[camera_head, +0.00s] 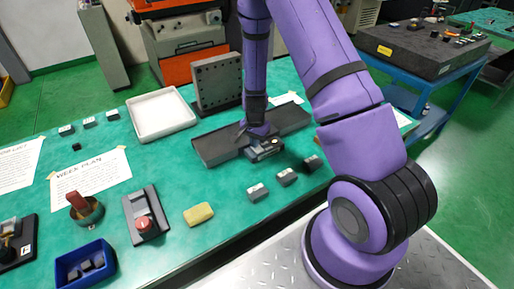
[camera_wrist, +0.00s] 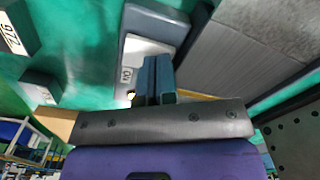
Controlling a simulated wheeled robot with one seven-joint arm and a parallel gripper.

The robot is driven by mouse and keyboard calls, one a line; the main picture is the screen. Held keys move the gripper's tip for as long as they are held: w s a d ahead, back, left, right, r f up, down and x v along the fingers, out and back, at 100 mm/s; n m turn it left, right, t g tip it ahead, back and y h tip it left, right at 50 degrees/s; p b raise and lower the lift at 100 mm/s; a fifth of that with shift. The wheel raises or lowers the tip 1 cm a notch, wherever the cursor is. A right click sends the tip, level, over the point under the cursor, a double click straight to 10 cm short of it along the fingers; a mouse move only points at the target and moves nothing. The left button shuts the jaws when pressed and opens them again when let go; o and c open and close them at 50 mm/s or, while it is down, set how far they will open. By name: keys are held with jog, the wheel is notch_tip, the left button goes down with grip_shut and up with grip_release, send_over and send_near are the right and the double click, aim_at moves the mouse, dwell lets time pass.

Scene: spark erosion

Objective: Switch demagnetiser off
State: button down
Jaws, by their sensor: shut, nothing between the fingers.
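A small dark grey box with a lighter top panel, which looks like the demagnetiser (camera_head: 265,150), sits at the front edge of a long dark plate on the green bench. In the wrist view the box (camera_wrist: 151,22) shows a pale panel with a small label that reads upside down and a small bright spot beside it. My gripper (camera_head: 256,133) is over this box, pointing down. Its fingers (camera_wrist: 155,62) are together and empty, in front of the panel. They hide part of the panel and any switch under them. I cannot tell whether the fingertips touch it.
The long dark plate (camera_head: 216,148) extends both sides of the box. Small grey numbered blocks (camera_head: 258,192) stand just in front. An upright drilled plate (camera_head: 217,84) and white tray (camera_head: 161,114) stand behind. A red-knobbed grey box (camera_head: 146,226) and yellow sponge (camera_head: 198,214) lie left.

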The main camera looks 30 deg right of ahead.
jog(key=shift+r, duration=3.45)
jog(key=shift+r, duration=0.1)
jog(key=s+a+r+n+t, duration=0.1)
jog(key=s+a+r+n, duration=0.1)
jog(key=r, duration=0.6)
jog(key=s+a+r+n+t+y, duration=0.1)
jog(key=s+r+n, duration=0.1)
jog(key=r, duration=0.6)
jog(key=s+a+r+n, duration=0.1)
jog(key=s+a+r, duration=0.15)
jog(key=r, duration=0.55)
jog(key=s+a+r+n+t, duration=0.1)
jog(key=s+r+n, duration=0.2)
jog(key=s+r, duration=0.4)
jog(key=s+a+r+n+t+h, duration=0.1)
jog(key=s+r+n, duration=0.3)
jog(key=s, duration=1)
jog(key=shift+r+t, duration=0.6)
jog(key=shift+r, duration=0.9)
